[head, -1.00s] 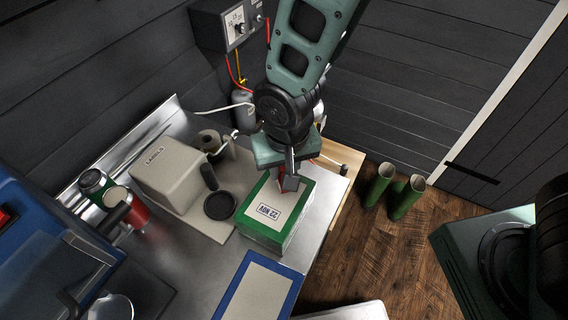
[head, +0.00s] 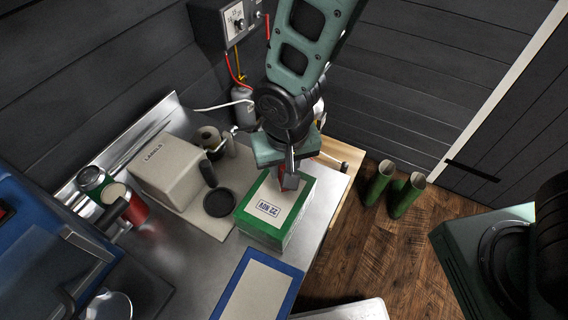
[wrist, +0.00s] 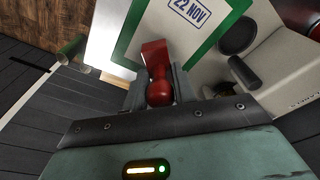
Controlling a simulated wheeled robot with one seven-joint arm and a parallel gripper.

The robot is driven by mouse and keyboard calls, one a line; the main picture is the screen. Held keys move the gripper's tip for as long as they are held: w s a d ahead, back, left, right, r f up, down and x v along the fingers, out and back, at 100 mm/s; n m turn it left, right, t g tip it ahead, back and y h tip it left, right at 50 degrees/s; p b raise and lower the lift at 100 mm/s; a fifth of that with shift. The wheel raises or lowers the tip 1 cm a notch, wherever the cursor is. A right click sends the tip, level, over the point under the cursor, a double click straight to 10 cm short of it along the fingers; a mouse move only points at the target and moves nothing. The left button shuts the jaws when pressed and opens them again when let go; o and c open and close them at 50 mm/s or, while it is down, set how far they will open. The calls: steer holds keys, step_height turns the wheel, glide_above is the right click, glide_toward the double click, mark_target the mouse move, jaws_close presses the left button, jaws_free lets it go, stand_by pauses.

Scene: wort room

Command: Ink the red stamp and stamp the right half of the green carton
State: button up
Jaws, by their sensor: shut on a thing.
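The green carton (head: 262,236) stands on the metal bench with a pale panel on top. A blue "22 NOV" mark (head: 268,209) is printed on the panel's near-left part; it also shows in the wrist view (wrist: 190,12). My gripper (head: 288,170) points down over the carton's far part and is shut on the red stamp (head: 291,182). In the wrist view the red stamp (wrist: 157,85) is upright between the fingers, over the panel beside the mark. Its underside is hidden, and I cannot tell whether it touches the panel. The round black ink pad (head: 219,203) lies left of the carton.
A beige "LABELS" box (head: 165,175) and a small black cylinder (head: 207,173) stand near the pad. A blue-edged carton (head: 258,288) lies in front. Cans (head: 92,180) stand at left, beside a blue machine (head: 45,235). Green boots (head: 403,197) stand on the floor at right.

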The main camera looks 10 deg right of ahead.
steer(key=shift+f+b, duration=0.3)
steer(key=shift+f, duration=0.2)
stand_by(1.2)
steer(key=shift+r+p, duration=3)
steer(key=shift+r, duration=0.6)
steer(key=shift+f, duration=0.1)
